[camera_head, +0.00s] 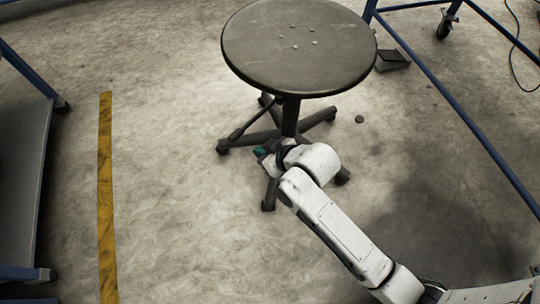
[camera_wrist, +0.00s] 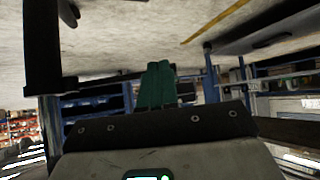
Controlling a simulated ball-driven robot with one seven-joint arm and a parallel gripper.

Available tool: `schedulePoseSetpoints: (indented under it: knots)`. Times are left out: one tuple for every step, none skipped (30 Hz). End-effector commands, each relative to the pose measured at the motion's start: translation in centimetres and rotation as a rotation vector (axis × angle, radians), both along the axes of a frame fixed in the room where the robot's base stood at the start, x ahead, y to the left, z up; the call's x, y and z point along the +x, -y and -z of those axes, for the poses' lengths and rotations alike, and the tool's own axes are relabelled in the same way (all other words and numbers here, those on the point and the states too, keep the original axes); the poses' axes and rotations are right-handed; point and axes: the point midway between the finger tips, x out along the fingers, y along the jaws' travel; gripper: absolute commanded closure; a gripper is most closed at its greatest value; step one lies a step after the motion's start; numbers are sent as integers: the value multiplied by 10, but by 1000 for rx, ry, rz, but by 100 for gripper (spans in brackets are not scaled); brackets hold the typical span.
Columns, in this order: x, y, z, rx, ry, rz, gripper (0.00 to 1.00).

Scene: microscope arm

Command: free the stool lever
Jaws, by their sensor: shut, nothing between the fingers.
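My gripper (camera_head: 260,152), with green fingers, is low in front of the stool, just left of the column. The wrist view shows the fingers (camera_wrist: 157,85) closed together with nothing between them. A dark upright post (camera_wrist: 42,45), likely the stool column, stands left of them.
A yellow floor stripe (camera_head: 105,190) and a grey-and-blue bench (camera_head: 22,190) lie on the left. Blue frame tubing (camera_head: 460,105) runs along the right. A small dark box (camera_head: 392,60) sits behind the seat's right side. The floor between stripe and stool is clear.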

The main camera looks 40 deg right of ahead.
Motion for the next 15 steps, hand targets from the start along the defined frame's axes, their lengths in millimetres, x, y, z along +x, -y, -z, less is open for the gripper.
schedulePoseSetpoints:
  knots:
    - [9,-3,12,1,2,-1,100]
    - [13,-4,16,1,1,-2,100]
    - [19,-5,21,1,2,-1,100]
    - [23,-6,25,1,2,-1,100]
    - [27,-6,28,1,1,-1,100]
    - [34,-8,23,2,5,-1,100]
    - [38,-9,21,1,5,0,100]
    - [42,-9,20,2,6,-1,100]
    - [46,-10,19,1,3,-1,100]
    - [49,-11,18,1,4,-1,100]
    - [52,-12,18,1,3,-1,100]
    - [55,-12,17,0,2,-1,100]
    - [57,-13,17,-1,1,-1,100]
    - [58,-13,16,-1,1,-1,100]
    - [60,-13,15,-1,1,-1,100]
